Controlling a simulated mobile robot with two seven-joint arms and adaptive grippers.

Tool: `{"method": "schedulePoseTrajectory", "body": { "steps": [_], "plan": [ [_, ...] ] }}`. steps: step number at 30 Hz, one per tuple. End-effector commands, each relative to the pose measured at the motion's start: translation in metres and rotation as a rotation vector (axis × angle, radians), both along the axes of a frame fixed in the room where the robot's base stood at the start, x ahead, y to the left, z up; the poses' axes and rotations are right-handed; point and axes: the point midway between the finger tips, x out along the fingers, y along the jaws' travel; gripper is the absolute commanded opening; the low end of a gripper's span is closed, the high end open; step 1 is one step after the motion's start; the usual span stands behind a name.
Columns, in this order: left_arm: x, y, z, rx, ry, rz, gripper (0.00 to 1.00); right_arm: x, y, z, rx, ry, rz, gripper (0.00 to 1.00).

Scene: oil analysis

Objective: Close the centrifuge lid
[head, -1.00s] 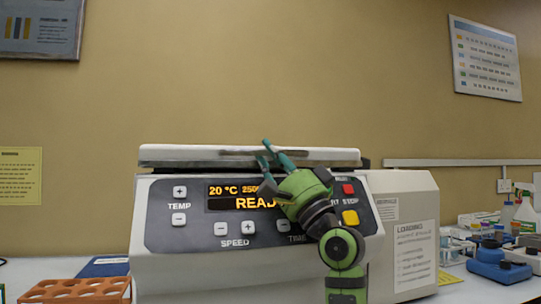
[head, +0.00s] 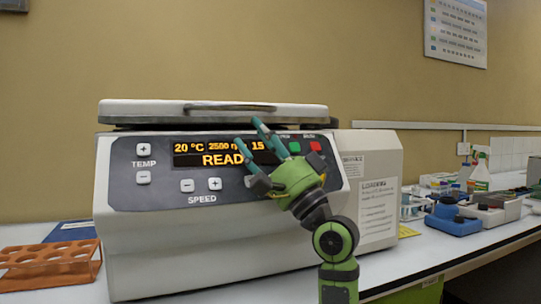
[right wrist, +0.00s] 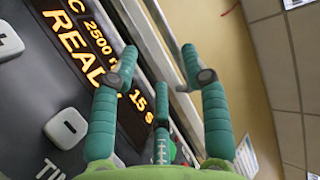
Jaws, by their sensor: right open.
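The white centrifuge (head: 225,245) stands on the bench with its front panel facing me. Its lid (head: 150,112) lies low and nearly flat over the body, with a dark band between lid and body. A grey handle bar (head: 215,107) runs along the lid's front. My right gripper (head: 250,135) is open and empty in front of the panel's display, its upper fingertip near the lid's lower front edge. I cannot tell whether it touches. The right wrist view shows its spread teal fingers (right wrist: 160,55) beside the lit display (right wrist: 95,65). My left gripper is not in view.
An orange tube rack (head: 50,262) stands on the bench at the left, near a blue folder (head: 65,232). Blue equipment (head: 453,218) and a spray bottle (head: 480,172) stand at the right. The bench right of the centrifuge has some free room.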

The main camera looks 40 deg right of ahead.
Motion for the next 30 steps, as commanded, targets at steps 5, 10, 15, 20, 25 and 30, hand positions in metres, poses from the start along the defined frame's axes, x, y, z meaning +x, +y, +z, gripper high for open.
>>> {"method": "schedulePoseTrajectory", "body": {
  "steps": [5,10,15,20,25,30],
  "plan": [
    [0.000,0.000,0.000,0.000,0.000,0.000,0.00,-0.022,-0.007,-0.022,-0.001,0.002,0.000,0.46],
    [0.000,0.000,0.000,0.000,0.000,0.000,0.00,-0.032,-0.010,-0.031,-0.001,-0.002,0.001,0.46],
    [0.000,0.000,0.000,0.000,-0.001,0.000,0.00,-0.034,-0.010,-0.032,0.000,-0.001,0.002,0.46],
    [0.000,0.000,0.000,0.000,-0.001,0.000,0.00,-0.034,-0.010,-0.032,0.000,-0.002,0.002,0.46],
    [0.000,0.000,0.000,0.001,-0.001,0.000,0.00,-0.034,-0.010,-0.032,0.001,-0.003,0.002,0.46],
    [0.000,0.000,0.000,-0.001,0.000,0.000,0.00,-0.034,-0.010,-0.032,0.000,-0.003,0.001,0.46]
  ]
}}
